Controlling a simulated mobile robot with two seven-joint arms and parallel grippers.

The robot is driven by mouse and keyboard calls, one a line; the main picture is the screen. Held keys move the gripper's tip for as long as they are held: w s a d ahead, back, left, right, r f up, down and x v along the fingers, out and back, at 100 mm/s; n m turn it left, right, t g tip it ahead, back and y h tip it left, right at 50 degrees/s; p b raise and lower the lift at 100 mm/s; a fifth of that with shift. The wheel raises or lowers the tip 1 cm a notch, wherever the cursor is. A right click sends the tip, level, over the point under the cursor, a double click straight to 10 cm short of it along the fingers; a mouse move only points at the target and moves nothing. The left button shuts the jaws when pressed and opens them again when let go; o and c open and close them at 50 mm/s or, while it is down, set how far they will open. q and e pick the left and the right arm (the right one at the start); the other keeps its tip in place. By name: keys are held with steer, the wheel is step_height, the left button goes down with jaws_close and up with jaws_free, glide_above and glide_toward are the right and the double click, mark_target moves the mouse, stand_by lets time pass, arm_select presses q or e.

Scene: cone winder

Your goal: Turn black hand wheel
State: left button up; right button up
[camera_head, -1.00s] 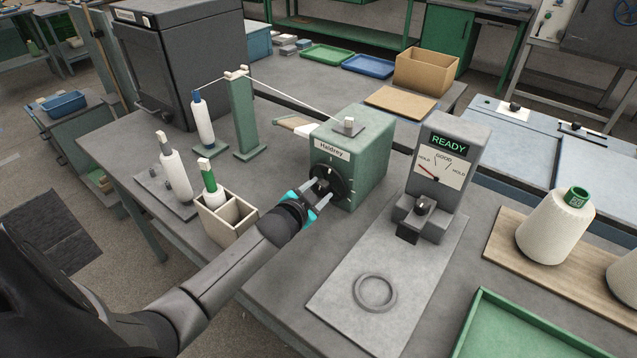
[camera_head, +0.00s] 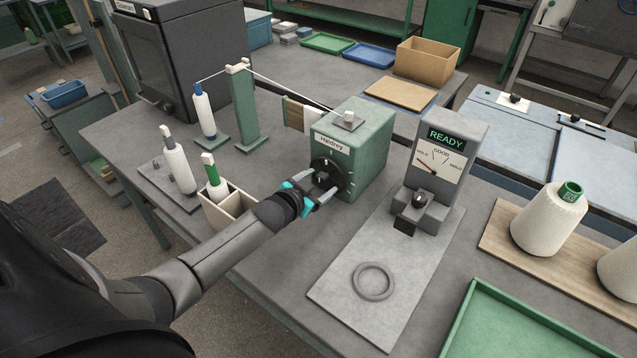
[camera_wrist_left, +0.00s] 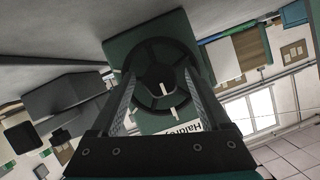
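The black hand wheel (camera_head: 343,176) is on the front of the green winder box (camera_head: 365,155) labelled Haldrey. My left gripper (camera_head: 324,180) is at the wheel, its two fingers apart on either side of the wheel's middle part and seemingly closed on it. The wrist view shows the wheel's dark rim and spokes (camera_wrist_left: 150,55) straight ahead between the fingers, with small white marks near its middle. The exact finger contact is hidden. My right gripper is not in view.
A gauge unit (camera_head: 437,165) reading READY stands right of the box, its red needle at the left. A grey ring (camera_head: 373,281) lies on the plate before it. A cream divided box (camera_head: 226,212) and bobbins stand left, near my forearm. White cones (camera_head: 548,222) stand right.

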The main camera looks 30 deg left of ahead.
arm_select(q)
steer(key=shift+s+r+p, duration=0.25)
steer(key=shift+s+p, duration=0.05)
steer(key=shift+s, duration=0.25)
steer(key=p+v, duration=0.3)
steer(key=v, duration=1.1)
steer(key=shift+d, duration=0.15)
